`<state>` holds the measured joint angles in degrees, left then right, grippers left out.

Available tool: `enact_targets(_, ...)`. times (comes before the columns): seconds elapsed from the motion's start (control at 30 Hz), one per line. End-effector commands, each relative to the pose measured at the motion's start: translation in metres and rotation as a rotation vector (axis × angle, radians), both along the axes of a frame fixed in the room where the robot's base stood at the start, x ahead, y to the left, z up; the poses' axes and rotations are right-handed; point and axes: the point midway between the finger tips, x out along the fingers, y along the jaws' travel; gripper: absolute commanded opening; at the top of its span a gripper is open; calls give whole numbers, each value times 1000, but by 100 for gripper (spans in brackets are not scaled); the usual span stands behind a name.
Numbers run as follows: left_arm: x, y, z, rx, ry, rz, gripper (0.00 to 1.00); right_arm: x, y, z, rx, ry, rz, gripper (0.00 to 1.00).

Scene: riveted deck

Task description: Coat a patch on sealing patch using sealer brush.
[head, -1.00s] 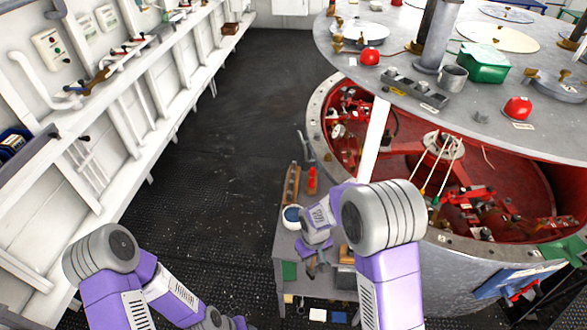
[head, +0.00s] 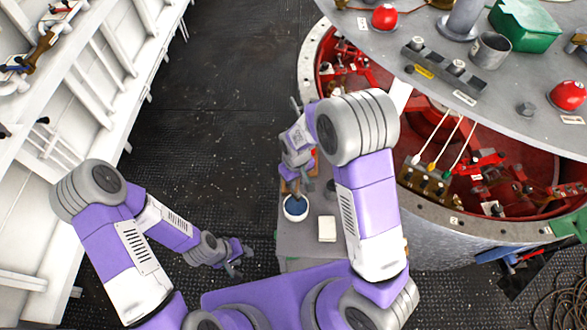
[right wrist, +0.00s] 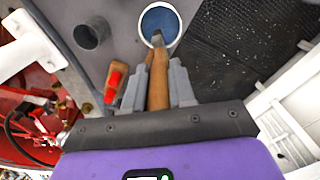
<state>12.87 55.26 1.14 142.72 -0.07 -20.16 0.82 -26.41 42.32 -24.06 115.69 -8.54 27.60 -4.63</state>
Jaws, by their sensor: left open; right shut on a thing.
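My right gripper (right wrist: 158,88) is shut on the wooden handle of the sealer brush (right wrist: 158,75). The brush tip reaches over or into a white-rimmed round pot with blue inside (right wrist: 160,20); I cannot tell if it touches the contents. In the head view my right gripper (head: 294,178) is just beyond the pot (head: 296,208), with the brush (head: 297,190) between them. A pale square pad (head: 327,229) lies right of the pot; I cannot tell whether it is the sealing patch. My left gripper (head: 236,258) is open and empty, low over the deck, left of the bench.
The pot and pad stand on a small grey bench (head: 318,255). A red-topped wooden-handled tool (right wrist: 114,82) and a grey cup (right wrist: 92,33) show in the wrist view. The red-lined tank (head: 435,150) and grey round tabletop (head: 520,85) are at right. The dark deck (head: 190,110) is clear.

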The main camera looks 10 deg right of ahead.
Motion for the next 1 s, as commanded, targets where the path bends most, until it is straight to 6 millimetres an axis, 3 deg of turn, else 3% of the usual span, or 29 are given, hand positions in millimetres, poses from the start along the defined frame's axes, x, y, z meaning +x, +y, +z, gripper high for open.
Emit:
enact_targets(0.6,0,0,-31,0,0,0,43,0,0,-56,0,1,0,0)
enact_targets(1.0,0,0,-31,0,0,0,43,0,0,-58,0,0,0,0)
